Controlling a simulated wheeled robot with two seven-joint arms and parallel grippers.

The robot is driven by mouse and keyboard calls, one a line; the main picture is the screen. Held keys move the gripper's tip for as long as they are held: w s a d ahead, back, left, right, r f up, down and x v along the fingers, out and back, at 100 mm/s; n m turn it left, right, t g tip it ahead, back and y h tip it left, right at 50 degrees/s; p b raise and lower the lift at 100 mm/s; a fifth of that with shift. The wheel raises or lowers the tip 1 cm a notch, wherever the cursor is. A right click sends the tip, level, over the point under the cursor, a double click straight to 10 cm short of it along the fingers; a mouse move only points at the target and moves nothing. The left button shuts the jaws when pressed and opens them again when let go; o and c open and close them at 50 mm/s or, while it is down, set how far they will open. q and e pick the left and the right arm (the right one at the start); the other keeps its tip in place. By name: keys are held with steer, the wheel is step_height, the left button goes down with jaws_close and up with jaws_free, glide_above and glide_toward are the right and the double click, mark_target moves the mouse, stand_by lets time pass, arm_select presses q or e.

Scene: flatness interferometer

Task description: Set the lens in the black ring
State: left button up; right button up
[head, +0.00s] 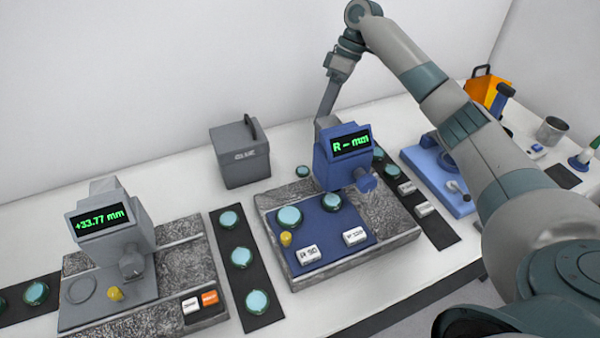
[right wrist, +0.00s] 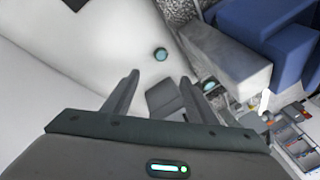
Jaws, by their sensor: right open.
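A small teal lens in a dark rim (head: 302,171) lies on the white table just behind the granite base of the blue gauge. A small teal lens, seemingly the same one, shows in the right wrist view (right wrist: 160,54), beyond the fingertips and apart from them. My right gripper (right wrist: 159,77) is open and empty. In the head view it hangs pointing down behind the blue gauge, its tips hidden. Other teal lenses lie on black mats and on the blue plate. I cannot tell which thing is the black ring. My left gripper is not in view.
The blue gauge (head: 345,155) stands close to my right gripper. A grey gauge (head: 105,240) stands at left, a grey box (head: 240,152) at the back. A blue instrument (head: 435,175) and an orange bin (head: 487,92) stand at right.

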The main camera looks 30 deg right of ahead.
steer(key=n, duration=0.3)
steer(key=r+n, duration=0.1)
steer(key=n, duration=0.3)
steer(key=n+b, duration=0.1)
steer(key=n, duration=0.2)
steer(key=shift+d+r, duration=0.2)
steer(key=p, duration=0.4)
glide_toward(303, 171)
steer(key=shift+w+a+f, duration=0.35)
steer(key=shift+w+f, duration=0.25)
steer(key=shift+a+f, duration=0.1)
steer(key=shift+f, duration=0.3)
steer(key=shift+p, duration=0.3)
